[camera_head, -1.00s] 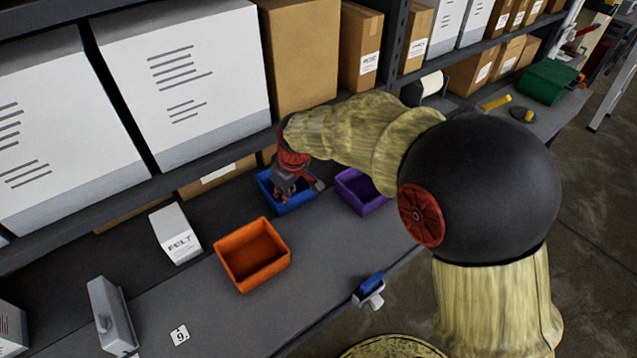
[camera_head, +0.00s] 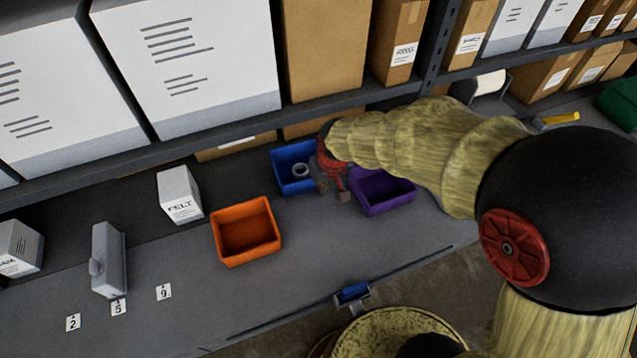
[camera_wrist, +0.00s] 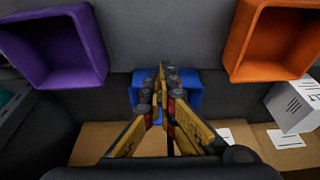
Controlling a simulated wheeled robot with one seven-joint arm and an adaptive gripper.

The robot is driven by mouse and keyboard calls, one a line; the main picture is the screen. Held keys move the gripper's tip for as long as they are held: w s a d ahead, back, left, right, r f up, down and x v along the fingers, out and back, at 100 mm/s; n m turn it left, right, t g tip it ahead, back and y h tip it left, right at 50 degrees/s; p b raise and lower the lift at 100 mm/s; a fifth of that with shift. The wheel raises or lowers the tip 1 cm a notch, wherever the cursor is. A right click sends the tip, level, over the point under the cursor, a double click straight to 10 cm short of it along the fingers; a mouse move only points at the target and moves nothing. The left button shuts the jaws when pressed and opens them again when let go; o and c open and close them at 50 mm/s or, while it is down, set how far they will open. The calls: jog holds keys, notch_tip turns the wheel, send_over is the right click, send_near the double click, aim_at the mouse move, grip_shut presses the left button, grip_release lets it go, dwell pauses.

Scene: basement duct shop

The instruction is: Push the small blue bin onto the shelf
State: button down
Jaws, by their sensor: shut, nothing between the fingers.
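The small blue bin (camera_head: 281,158) stands on the grey lower surface, back near the cardboard boxes. A pale grey ring-shaped thing (camera_head: 300,170) shows inside it. My gripper (camera_head: 345,196) hangs at the bin's front right side, between it and the purple bin, and hides part of it. In the wrist view, my gripper (camera_wrist: 164,72) has its fingers together and empty, with the blue bin (camera_wrist: 194,92) behind them. I cannot tell whether the fingers touch the bin.
The purple bin (camera_head: 380,207) stands close on the right and the orange bin (camera_head: 247,256) at front left. A white FELT box (camera_head: 181,197) is at left. The upper shelf edge (camera_head: 150,158), carrying white and brown boxes, overhangs the back. The front surface is mostly clear.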

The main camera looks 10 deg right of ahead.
jog(key=b+x, duration=0.1)
jog(key=x, duration=0.9)
jog(key=shift+f, duration=0.2)
jog(key=w, duration=0.2)
jog(key=shift+w+a+r, duration=0.25)
jog(key=shift+a, duration=0.05)
jog(key=shift+w+a, duration=0.2)
jog(key=shift+w, duration=0.45)
jog(key=w, duration=0.2)
jog(key=w+a, duration=0.1)
jog(key=w, duration=0.1)
jog(key=shift+w+a+b, duration=0.1)
jog(key=shift+w+b, duration=0.05)
jog(key=shift+b, duration=0.15)
jog(key=shift+r, duration=0.1)
